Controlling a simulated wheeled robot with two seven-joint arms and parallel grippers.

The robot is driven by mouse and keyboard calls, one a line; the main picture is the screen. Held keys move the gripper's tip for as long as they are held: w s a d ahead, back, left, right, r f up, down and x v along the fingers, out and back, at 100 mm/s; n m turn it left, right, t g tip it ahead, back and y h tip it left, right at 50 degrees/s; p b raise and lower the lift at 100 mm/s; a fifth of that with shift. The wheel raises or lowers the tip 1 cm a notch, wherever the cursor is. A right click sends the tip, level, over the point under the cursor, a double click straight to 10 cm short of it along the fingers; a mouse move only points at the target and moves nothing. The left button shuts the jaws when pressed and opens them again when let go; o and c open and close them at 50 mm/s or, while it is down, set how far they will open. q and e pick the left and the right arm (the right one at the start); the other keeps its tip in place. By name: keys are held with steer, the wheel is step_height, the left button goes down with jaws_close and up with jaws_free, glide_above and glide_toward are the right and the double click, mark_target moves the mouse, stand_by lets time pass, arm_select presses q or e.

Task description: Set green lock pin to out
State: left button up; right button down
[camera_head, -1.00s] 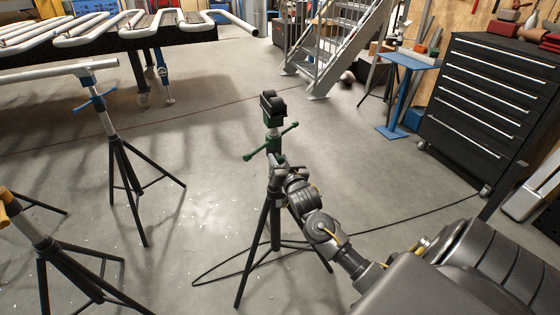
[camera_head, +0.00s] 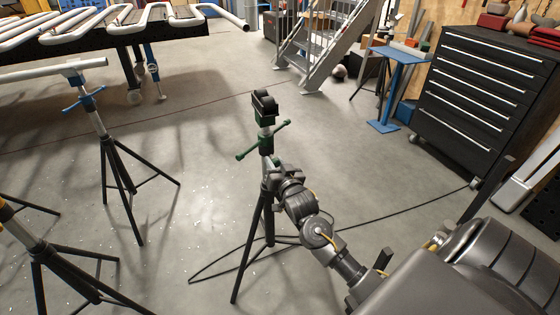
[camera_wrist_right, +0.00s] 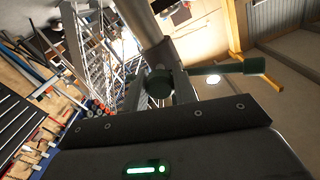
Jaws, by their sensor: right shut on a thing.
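The green-marked stand (camera_head: 265,138) stands upright on a black tripod, with a black roller head (camera_head: 264,104) on top and a green T-handle (camera_head: 279,128) through its collar. My right gripper (camera_head: 270,178) is at the post just below the green collar, coming from the lower right; its wrist hides the contact in the head view. In the right wrist view, a dark green knob, the green lock pin (camera_wrist_right: 159,83), sits between the fingers, and my right gripper (camera_wrist_right: 160,78) is shut on it. Whether the pin is in or out cannot be told. My left gripper is not in view.
A blue-handled stand (camera_head: 90,103) holds a pipe at left, and a yellow-topped stand (camera_head: 35,245) is at lower left. A black cable (camera_head: 400,211) lies on the floor. A black tool cabinet (camera_head: 480,95) and blue side table (camera_head: 398,75) are at right. Open floor surrounds the stand.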

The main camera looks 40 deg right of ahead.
steer(key=shift+a+f, duration=0.1)
steer(key=shift+f, duration=0.15)
steer(key=c, duration=1.4)
jaws_free()
steer(key=shift+s, duration=0.1)
steer(key=shift+c, duration=0.2)
steer(key=shift+o, duration=1.4)
steer(key=shift+s+r, duration=0.15)
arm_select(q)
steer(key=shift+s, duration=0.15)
arm_select(e)
steer(key=shift+o, duration=0.2)
steer(key=shift+s+a, duration=0.1)
steer(key=shift+s, duration=0.25)
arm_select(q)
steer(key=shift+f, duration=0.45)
arm_select(e)
steer(key=v, duration=1)
